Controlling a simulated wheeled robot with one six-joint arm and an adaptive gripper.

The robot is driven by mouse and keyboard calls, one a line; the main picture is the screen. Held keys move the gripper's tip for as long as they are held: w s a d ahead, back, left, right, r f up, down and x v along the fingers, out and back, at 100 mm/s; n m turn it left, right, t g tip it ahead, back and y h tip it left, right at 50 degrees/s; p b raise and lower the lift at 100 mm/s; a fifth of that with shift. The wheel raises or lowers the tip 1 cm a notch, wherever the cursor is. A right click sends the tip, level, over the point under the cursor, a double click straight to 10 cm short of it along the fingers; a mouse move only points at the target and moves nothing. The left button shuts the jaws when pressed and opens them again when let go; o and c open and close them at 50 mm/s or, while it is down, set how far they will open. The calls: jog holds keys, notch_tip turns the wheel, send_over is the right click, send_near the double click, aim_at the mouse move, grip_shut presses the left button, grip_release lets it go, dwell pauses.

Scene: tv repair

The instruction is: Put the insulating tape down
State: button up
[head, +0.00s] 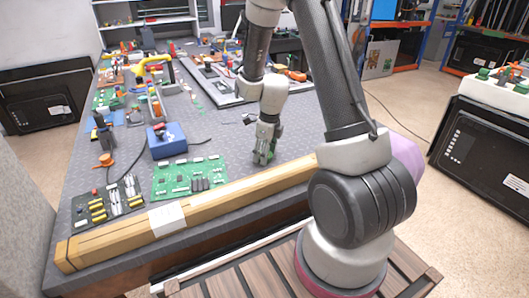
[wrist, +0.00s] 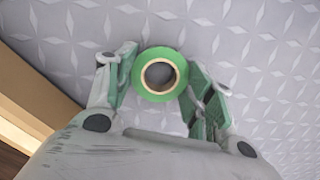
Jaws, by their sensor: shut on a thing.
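The insulating tape (wrist: 159,58) is a green roll with a pale core, seen in the wrist view between the fingers of my gripper (wrist: 160,80). The gripper is shut on the roll. In the head view my gripper (head: 264,158) points down, low over the grey patterned table (head: 235,145), to the right of a green circuit board. The tape is mostly hidden by the fingers in the head view. I cannot tell whether the roll touches the table top.
A long wooden beam (head: 240,196) lies along the near table edge. The green circuit board (head: 190,178), a dark board with yellow parts (head: 108,205) and a blue box (head: 166,141) stand to the left. Bare table surrounds the gripper on its right.

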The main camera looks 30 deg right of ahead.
jog(key=o, duration=0.9)
jog(key=s+r+n, duration=0.3)
jog(key=r+n, duration=0.1)
jog(key=r, duration=0.4)
jog(key=s+r+n+t, duration=0.1)
jog(key=s+r+n, duration=0.3)
jog(key=r, duration=0.4)
jog(key=s+r+n, duration=0.3)
jog(key=r+n, duration=0.1)
jog(key=r, duration=0.4)
jog(key=s+r+n+t, duration=0.1)
jog(key=s+r+n, duration=0.1)
jog(key=s+n, duration=0.5)
jog(key=s+r+n+t, duration=0.1)
jog(key=s+r+n, duration=0.2)
jog(key=s+n, duration=0.4)
jog(key=n, duration=0.2)
jog(key=shift+s+d+n+h, duration=0.25)
jog(key=shift+n+h, duration=0.05)
jog(key=shift+h, duration=0.1)
